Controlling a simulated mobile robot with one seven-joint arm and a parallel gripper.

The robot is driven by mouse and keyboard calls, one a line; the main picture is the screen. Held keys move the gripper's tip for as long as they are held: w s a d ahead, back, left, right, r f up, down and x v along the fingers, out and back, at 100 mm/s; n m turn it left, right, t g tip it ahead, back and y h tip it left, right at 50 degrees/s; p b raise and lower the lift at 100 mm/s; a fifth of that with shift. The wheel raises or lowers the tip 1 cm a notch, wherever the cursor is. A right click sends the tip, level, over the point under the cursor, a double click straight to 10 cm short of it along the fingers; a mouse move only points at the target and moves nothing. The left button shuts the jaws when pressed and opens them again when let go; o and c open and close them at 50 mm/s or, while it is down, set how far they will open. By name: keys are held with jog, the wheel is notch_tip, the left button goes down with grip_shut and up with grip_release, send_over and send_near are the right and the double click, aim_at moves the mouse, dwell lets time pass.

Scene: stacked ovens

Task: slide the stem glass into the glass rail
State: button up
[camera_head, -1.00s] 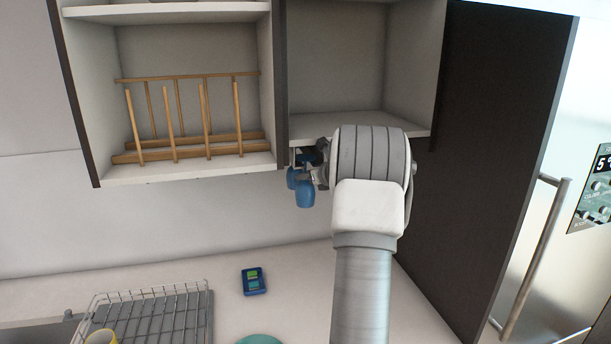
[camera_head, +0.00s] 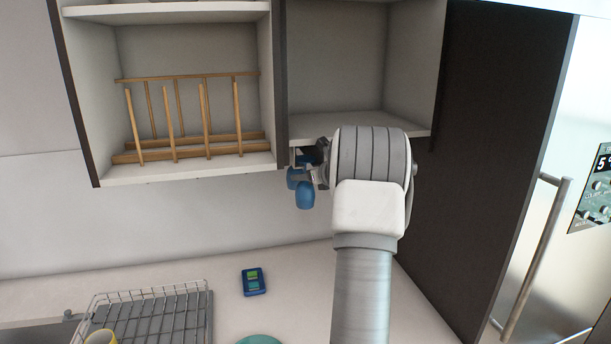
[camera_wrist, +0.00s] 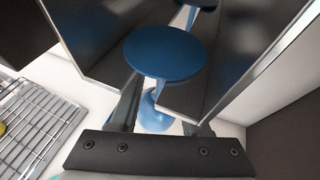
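The blue stem glass (camera_head: 305,195) hangs upside down under the right cupboard. In the wrist view its round foot (camera_wrist: 165,52) overlaps the dark plates of the glass rail (camera_wrist: 235,50) at the near end of their slot. Its bowl (camera_wrist: 155,118) shows lower down, partly covered by the right plate. My gripper (camera_wrist: 160,112) has its fingers apart, one on each side of the glass, with gaps visible; the right finger is partly hidden. In the head view my arm hides most of the rail.
A second blue glass (camera_head: 291,178) hangs farther along the rail, its foot (camera_wrist: 203,3) at the top of the wrist view. A wooden plate rack (camera_head: 190,150) stands in the left cupboard. A wire dish rack (camera_head: 150,312) and a small blue device (camera_head: 253,282) are on the counter.

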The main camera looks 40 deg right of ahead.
jog(key=shift+w+a+r, duration=0.1)
jog(key=shift+w+r, duration=0.25)
jog(key=shift+r, duration=0.2)
jog(key=shift+s+b, duration=0.4)
jog(key=shift+s, duration=0.05)
jog(key=f+b+v, duration=0.1)
jog(key=b+v, duration=0.2)
jog(key=v, duration=1.3)
jog(key=shift+s+r, duration=0.2)
jog(key=shift+s, duration=0.35)
